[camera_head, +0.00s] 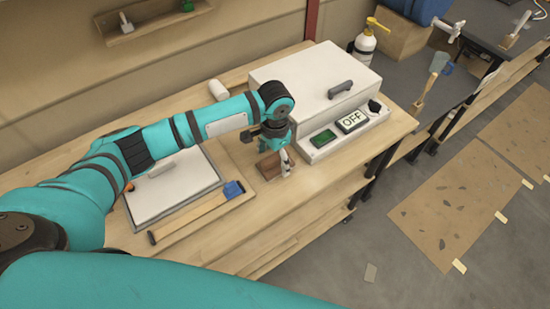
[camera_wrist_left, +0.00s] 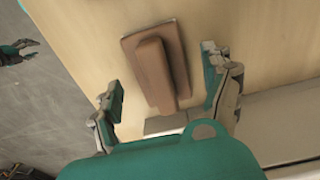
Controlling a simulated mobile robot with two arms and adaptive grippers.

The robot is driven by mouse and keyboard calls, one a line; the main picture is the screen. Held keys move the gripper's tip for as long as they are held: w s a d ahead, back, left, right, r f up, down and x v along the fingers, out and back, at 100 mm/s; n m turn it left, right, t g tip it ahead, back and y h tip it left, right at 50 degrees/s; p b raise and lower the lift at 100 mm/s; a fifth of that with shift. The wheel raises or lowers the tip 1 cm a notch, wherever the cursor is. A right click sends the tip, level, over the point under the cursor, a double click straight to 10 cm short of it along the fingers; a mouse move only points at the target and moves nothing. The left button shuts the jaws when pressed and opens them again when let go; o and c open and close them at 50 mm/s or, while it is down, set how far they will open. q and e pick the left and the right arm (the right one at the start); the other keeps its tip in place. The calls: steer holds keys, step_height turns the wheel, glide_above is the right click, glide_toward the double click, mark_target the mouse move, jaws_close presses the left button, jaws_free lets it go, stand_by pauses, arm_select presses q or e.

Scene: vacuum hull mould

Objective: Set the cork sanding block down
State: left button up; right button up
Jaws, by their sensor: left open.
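The cork sanding block (camera_wrist_left: 152,72) is a brown bar on a wider, thin brown base (camera_wrist_left: 178,55) in the left wrist view. It lies on the wooden bench and also shows in the head view (camera_head: 268,166), partly hidden by my gripper. My left gripper (camera_head: 287,164) is open above it. In the left wrist view its two fingers (camera_wrist_left: 163,70) stand on either side of the block, with gaps to both sides. A small teal and black part, apparently my right gripper (camera_wrist_left: 18,52), shows at the left edge of that view; its jaws are unclear.
A white box machine (camera_head: 310,85) with an OFF display (camera_head: 352,121) stands right behind the block. A white panel (camera_head: 172,186) and a blue-ended wooden tool (camera_head: 200,210) lie left. A white cylinder (camera_head: 217,89) is behind my arm.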

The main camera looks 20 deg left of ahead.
mark_target(275, 157)
arm_select(q)
step_height(275, 157, up, 12)
steer(key=b, duration=0.1)
steer(key=shift+f, duration=0.25)
